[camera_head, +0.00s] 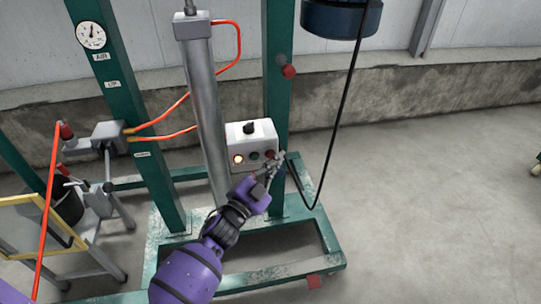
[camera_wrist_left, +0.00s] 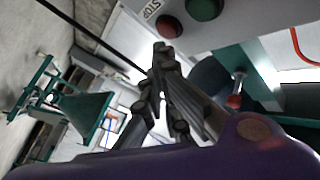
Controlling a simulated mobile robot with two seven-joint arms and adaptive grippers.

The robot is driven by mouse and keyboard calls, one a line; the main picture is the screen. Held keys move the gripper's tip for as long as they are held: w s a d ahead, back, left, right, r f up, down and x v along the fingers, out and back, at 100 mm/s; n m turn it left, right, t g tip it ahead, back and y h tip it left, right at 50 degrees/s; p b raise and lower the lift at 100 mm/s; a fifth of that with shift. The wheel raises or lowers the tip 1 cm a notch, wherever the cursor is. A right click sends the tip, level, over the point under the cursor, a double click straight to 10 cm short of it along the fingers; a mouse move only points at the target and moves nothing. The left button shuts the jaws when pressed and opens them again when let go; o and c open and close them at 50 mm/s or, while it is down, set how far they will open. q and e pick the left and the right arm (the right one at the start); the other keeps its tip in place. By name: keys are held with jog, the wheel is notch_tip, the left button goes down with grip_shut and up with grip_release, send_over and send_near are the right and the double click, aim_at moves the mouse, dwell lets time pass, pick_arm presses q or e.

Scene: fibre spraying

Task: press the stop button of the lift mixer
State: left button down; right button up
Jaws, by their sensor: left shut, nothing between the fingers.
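The white control box (camera_head: 252,134) of the lift mixer is mounted on the green frame. It carries a black knob (camera_head: 249,128) on top, a glowing orange lamp (camera_head: 238,159), a green button (camera_head: 255,155) and a red button (camera_head: 270,154). In the left wrist view the red button (camera_wrist_left: 169,27) sits beside a STOP label (camera_wrist_left: 152,8), with the green button (camera_wrist_left: 203,8) to its right. My left gripper (camera_head: 280,157) is shut and empty, its fingertips (camera_wrist_left: 161,50) close to the red button. Contact cannot be told. My right gripper is not in view.
The green mixer frame (camera_head: 148,130) stands around the grey cylinder (camera_head: 207,110). A black cable (camera_head: 343,110) hangs from the dark blue motor (camera_head: 340,18) just right of my gripper. A yellow-framed stand (camera_head: 38,205) is at left.

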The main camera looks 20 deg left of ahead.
pick_arm(q)
jog(key=shift+w, duration=0.1)
dwell(0.5)
jog(key=shift+w+a, duration=0.25)
jog(key=shift+w+a, duration=0.2)
jog(key=shift+w, duration=0.2)
dwell(0.7)
dwell(0.3)
jog(key=shift+s+d+p, duration=0.3)
jog(key=shift+s+d, duration=0.15)
jog(key=shift+s, duration=0.3)
